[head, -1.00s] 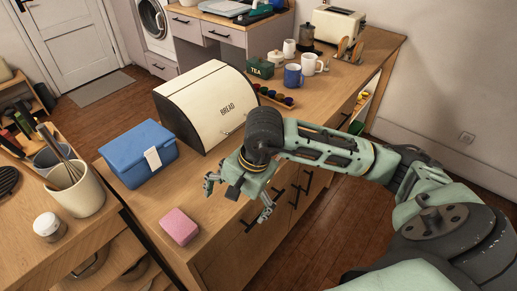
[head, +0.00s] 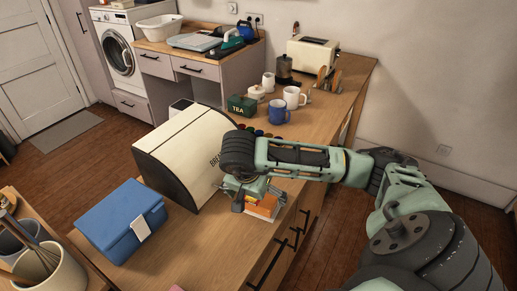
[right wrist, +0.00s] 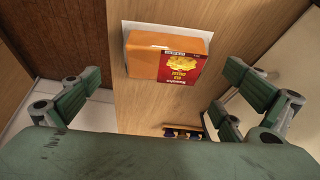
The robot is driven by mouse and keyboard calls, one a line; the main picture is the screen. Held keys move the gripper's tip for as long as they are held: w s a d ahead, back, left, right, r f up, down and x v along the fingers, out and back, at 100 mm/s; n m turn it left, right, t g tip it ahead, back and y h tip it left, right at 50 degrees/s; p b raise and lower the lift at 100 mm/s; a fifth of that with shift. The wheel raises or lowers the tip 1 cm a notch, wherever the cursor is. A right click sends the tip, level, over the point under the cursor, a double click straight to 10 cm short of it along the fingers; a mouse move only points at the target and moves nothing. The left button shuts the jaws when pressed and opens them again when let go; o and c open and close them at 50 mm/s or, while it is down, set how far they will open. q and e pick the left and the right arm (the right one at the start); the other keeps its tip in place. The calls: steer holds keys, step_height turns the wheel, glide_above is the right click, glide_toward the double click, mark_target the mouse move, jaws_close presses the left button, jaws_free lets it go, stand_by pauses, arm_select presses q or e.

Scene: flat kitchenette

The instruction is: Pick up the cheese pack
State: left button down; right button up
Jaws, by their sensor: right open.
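The cheese pack (right wrist: 167,56) is an orange block with a red label, lying on a white sheet (right wrist: 128,28) on the wooden counter. In the head view the pack (head: 264,206) shows only partly, in front of the bread box, with my gripper hiding some of it. My right gripper (head: 247,200) is above and beside the pack. In the right wrist view its fingers (right wrist: 158,92) are spread wide, with nothing between them, and the pack lies ahead of them. My left gripper is in neither view.
The cream bread box (head: 185,155) stands close to the left of my right gripper. A blue lidded box (head: 120,220) is further left. The tea tin (head: 242,104) and mugs (head: 280,112) stand behind. The front counter is mostly clear.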

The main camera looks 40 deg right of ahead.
mark_target(259, 202)
steer(key=p+x, duration=0.1)
steer(key=x, duration=0.3)
steer(key=shift+w+a+f, duration=0.1)
steer(key=shift+w+f, duration=0.1)
steer(key=shift+c, duration=0.4)
steer(key=c, duration=1.2)
steer(key=shift+r, duration=0.1)
